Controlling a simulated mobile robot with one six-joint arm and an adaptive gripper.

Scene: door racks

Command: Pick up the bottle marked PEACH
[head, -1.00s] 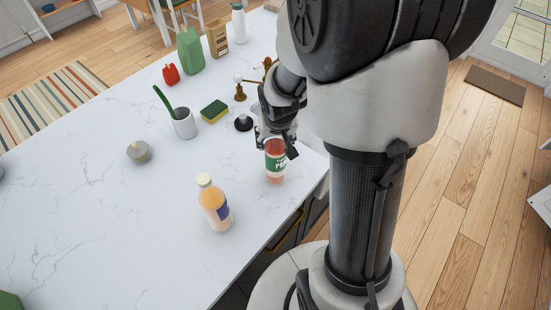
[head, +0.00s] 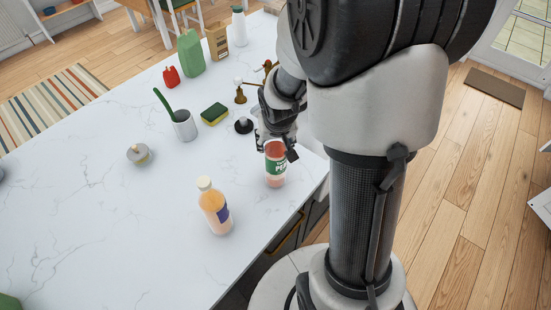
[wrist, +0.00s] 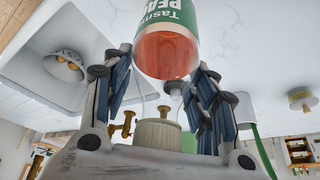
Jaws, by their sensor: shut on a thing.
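The bottle marked PEACH (head: 275,167) has a green label and a reddish body. It is at the right edge of the white counter in the head view, directly under my gripper (head: 276,137). In the wrist view the bottle (wrist: 167,50) stands between the fingers of my gripper (wrist: 165,82), with part of its label readable. My gripper is shut on the bottle. The bottle's top is hidden by my gripper in the head view. I cannot tell whether its base touches the counter.
An orange bottle with a white cap (head: 214,206) stands to the left on the counter (head: 90,220). Behind are a cup with a green-handled brush (head: 184,126), a sponge (head: 214,114), a green jug (head: 191,53) and a small grey pot (head: 139,154). The counter's left front is clear.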

